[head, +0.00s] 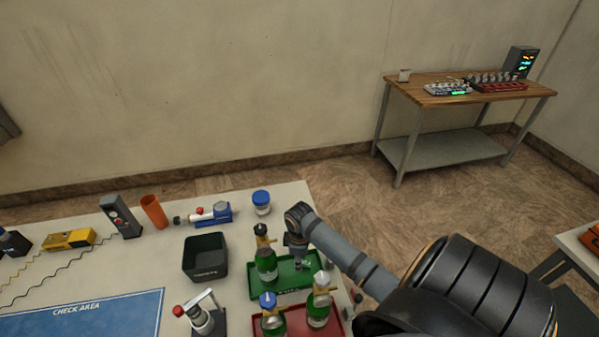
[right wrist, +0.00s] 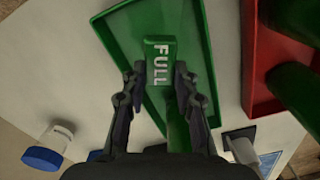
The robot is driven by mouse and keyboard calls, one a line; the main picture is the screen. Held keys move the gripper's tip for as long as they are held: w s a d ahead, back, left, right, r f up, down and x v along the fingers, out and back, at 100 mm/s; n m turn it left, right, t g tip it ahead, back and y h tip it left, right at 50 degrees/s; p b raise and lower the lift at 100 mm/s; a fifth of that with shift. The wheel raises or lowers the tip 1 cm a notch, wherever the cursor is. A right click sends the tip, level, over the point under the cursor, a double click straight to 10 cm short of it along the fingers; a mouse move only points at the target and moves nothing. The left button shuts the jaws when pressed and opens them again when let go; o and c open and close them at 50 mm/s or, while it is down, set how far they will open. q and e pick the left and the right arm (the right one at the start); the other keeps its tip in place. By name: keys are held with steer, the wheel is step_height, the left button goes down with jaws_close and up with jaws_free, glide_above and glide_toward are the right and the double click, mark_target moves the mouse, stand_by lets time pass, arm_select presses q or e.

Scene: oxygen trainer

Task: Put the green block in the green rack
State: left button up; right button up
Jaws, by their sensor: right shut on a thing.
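The green block (right wrist: 160,64), marked FULL, sits between the fingertips of my right gripper (right wrist: 161,74) in the right wrist view, and the gripper is shut on it. The green rack (right wrist: 185,22) lies directly beneath the block as a shallow tray with a raised rim. I cannot tell whether the block touches its floor. In the head view my right gripper (head: 298,262) is over the green rack (head: 313,264), next to a green bottle (head: 266,267) standing at the rack's left side. The block is not clear in the head view. My left gripper is not in view.
A red rack (head: 338,321) with green bottles (head: 318,309) adjoins the green one. A black bin (head: 205,259) stands to the left, a blue-capped jar (head: 261,203) behind. A lever device (head: 201,319) stands in front, beside the blue check area mat (head: 85,314).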

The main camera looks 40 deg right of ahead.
step_height(320, 180, down, 4)
steer(key=shift+r, duration=0.1)
steer(key=shift+f, duration=0.2)
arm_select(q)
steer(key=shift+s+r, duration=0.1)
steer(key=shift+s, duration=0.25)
arm_select(e)
steer(key=o, duration=0.9)
steer(key=shift+o, duration=0.2)
step_height(320, 180, up, 12)
steer(key=shift+r+b, duration=0.15)
steer(key=shift+b, duration=0.45)
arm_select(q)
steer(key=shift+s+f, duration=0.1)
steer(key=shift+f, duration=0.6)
